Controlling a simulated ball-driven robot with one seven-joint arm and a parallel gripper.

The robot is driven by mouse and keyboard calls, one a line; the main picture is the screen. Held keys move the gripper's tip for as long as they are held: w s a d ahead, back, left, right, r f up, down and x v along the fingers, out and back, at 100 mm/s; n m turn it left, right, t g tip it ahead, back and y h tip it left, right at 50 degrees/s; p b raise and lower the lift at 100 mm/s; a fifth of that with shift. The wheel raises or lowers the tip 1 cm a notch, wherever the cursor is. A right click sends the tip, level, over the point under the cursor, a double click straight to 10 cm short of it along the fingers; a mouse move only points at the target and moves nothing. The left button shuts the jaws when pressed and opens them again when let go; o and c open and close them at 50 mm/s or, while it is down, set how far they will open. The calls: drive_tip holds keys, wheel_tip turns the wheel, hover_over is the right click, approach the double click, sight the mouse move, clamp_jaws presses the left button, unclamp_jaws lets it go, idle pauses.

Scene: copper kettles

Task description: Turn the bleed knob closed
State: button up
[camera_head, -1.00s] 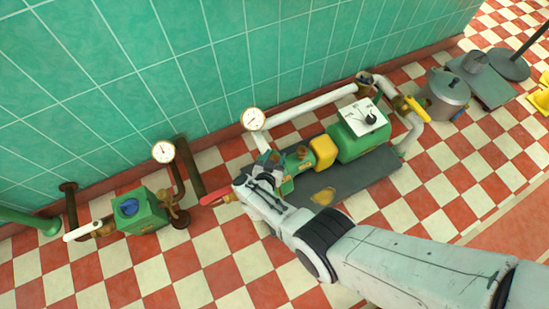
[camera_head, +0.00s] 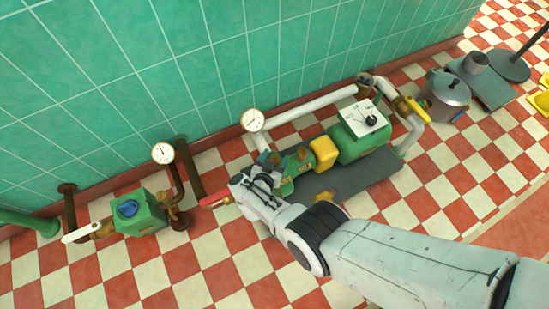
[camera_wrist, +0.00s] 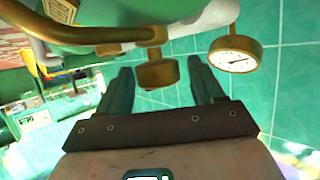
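A small brass knob (camera_wrist: 157,73) on a short stem hangs below a brass pipe in the wrist view; I take it for the bleed knob. My gripper (camera_wrist: 160,65) is open, with its two dark green fingers on either side of the knob. A gap shows on each side, so neither finger appears to touch it. In the head view my gripper (camera_head: 252,183) is at the left end of the green pump (camera_head: 358,138). The arm partly covers the fittings there, and I cannot make out the knob's turn position.
A pressure gauge (camera_wrist: 236,53) is just right of the fingers in the wrist view. A green valve block (camera_head: 139,212) stands further left.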

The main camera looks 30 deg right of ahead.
drive_tip(key=p+v, duration=0.6)
drive_tip(key=v, duration=0.4)
drive_tip(key=shift+s+a, duration=0.3)
drive_tip(key=shift+r, duration=0.1)
